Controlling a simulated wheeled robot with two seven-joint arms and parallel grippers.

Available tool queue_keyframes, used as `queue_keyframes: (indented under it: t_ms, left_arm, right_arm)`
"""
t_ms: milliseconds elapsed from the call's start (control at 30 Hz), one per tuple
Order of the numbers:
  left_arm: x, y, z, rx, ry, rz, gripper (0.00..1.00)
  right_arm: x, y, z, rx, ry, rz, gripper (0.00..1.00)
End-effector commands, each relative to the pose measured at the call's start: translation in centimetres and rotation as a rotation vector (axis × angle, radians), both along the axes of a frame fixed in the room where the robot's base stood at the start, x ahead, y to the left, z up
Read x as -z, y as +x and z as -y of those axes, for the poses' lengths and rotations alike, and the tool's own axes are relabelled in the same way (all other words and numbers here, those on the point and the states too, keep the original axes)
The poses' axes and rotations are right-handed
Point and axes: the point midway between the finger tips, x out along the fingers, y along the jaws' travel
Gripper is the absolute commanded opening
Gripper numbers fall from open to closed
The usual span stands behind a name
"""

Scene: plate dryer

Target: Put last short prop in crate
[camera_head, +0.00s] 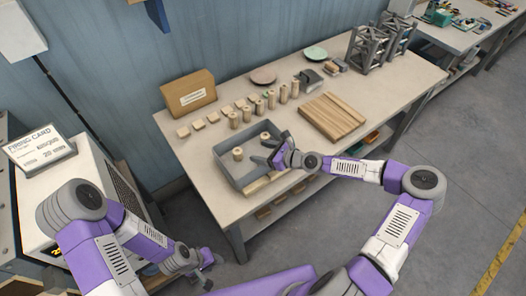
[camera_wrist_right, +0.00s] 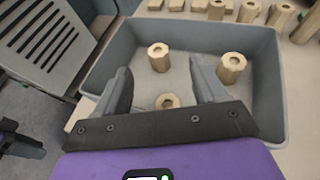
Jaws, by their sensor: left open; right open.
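The crate (camera_head: 222,165) is a shallow grey tray at the table's front left; its wall also shows in the right wrist view (camera_wrist_right: 268,105). Three short wooden props with holes stand in it in the wrist view: one at the back (camera_wrist_right: 158,57), one at the right (camera_wrist_right: 231,68) and one low between my fingers (camera_wrist_right: 168,101), partly hidden by my gripper. Two show in the head view, at the left (camera_head: 237,154) and the back (camera_head: 265,137). My right gripper (camera_head: 268,155) is open over the crate's right side. My left gripper (camera_head: 207,265) is open, off the table's front.
Several wooden props (camera_head: 271,99) and small blocks (camera_head: 198,124) stand in rows behind the crate. A cardboard box (camera_head: 189,94), two plates (camera_head: 263,75) and grey racks (camera_head: 368,50) are behind. A slatted wooden board (camera_head: 332,116) lies right of the crate.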

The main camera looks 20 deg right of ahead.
Motion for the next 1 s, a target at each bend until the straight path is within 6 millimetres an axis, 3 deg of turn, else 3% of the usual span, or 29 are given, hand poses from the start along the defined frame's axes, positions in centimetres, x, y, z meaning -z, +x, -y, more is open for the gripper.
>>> queue_keyframes:
  t_ms: [167,333,800,1000]
  left_arm:
    - [-0.1,0.0,0.0,0.000,0.000,0.000,0.43]
    - [-0.7,0.0,0.0,0.000,0.000,0.000,0.43]
    - [-1.3,0.0,0.0,0.000,0.000,0.000,0.43]
    - [-1.6,0.0,0.0,0.000,0.000,0.000,0.43]
  right_arm:
    - [-0.1,0.0,0.0,0.000,-0.001,0.001,0.71]
    - [-1.6,-0.1,0.1,-0.001,-0.001,0.001,0.71]
    - [-4.6,-6.0,5.7,0.005,0.001,-0.001,0.71]
    - [-5.5,-7.6,7.1,0.002,-0.001,-0.001,0.71]
